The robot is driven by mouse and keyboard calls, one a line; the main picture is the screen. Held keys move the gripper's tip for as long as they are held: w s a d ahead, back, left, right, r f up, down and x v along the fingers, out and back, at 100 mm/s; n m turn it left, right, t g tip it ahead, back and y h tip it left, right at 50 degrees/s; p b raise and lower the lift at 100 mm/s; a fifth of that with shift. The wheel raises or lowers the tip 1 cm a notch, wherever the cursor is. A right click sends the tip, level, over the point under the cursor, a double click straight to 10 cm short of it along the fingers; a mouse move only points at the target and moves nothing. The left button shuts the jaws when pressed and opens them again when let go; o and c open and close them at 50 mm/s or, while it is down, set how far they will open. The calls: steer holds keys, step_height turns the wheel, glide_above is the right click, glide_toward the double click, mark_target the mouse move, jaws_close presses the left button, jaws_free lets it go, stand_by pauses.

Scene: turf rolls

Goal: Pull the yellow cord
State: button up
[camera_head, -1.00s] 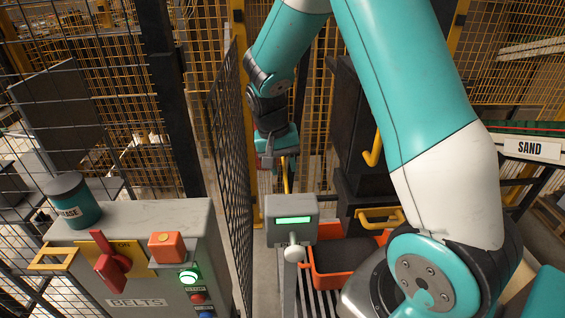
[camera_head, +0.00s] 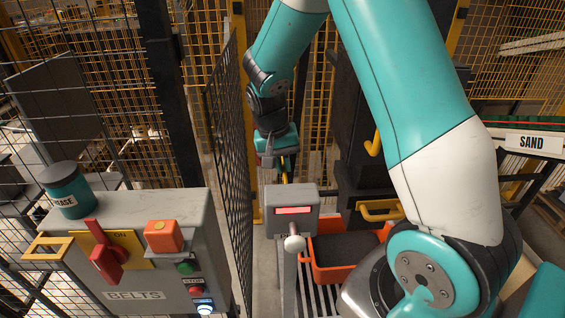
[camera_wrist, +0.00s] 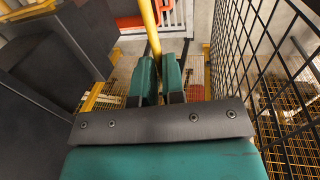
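The yellow cord (camera_wrist: 149,28) runs down in the wrist view and enters between the two teal fingers of my gripper (camera_wrist: 159,82). The fingers are close together on either side of it, shut on the cord. In the head view my gripper (camera_head: 283,160) is beyond the grey display post, and a short yellow piece of the cord (camera_head: 285,178) shows just below it. The fingertips are small and partly hidden there.
Mesh fence (camera_head: 228,160) stands close left of my gripper. A BELTS control box (camera_head: 150,250) is front left; dark cabinets (camera_head: 345,150) stand right.

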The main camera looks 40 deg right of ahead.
steer(key=o, duration=0.5)
steer(key=shift+c, duration=0.2)
step_height(320, 180, up, 17)
steer(key=w+a+b, duration=0.2)
steer(key=shift+a, duration=0.4)
steer(key=s+a+f+n+y+b, duration=0.1)
steer(key=s+a+f+n+y, duration=0.2)
steer(key=s+a+n, duration=0.4)
steer(key=s+a+f+n+t+y+b, duration=0.1)
steer(key=s+a+f+n+y+b, duration=0.1)
steer(key=s+a+n, duration=0.5)
steer(key=s+a+f, duration=0.1)
steer(key=s+a, duration=0.1)
steer(key=s, duration=0.2)
steer(key=s+a+f+y, duration=0.1)
steer(key=s+a, duration=0.1)
steer(key=s, duration=0.3)
steer(key=shift+a+b, duration=0.3)
